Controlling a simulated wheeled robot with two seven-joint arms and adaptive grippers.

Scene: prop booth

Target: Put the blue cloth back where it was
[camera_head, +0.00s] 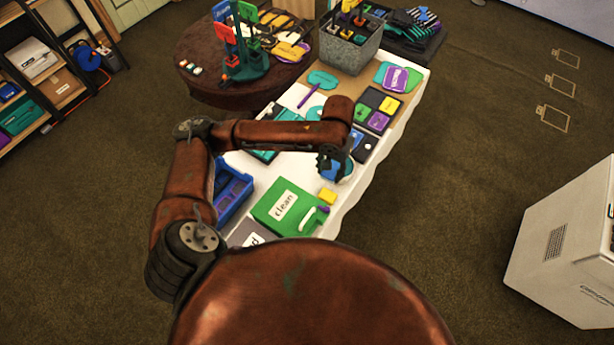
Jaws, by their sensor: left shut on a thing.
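My left gripper (336,172) reaches over the white-covered table and points down above its middle right part. It is shut on a blue thing (345,170), which looks like the blue cloth. The gripper and forearm hide much of it, and I cannot tell whether it touches the table. A green mat (265,216) with a "clean" label lies nearer to me on the table. My right gripper is not in view.
A blue crate (222,206) stands left of the green mat, and a yellow block (327,197) lies at its right. Coloured pads lie farther along, before a grey metal bin (350,57). A round brown table (205,84) stands behind left. The floor at right is open up to a white cabinet (565,245).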

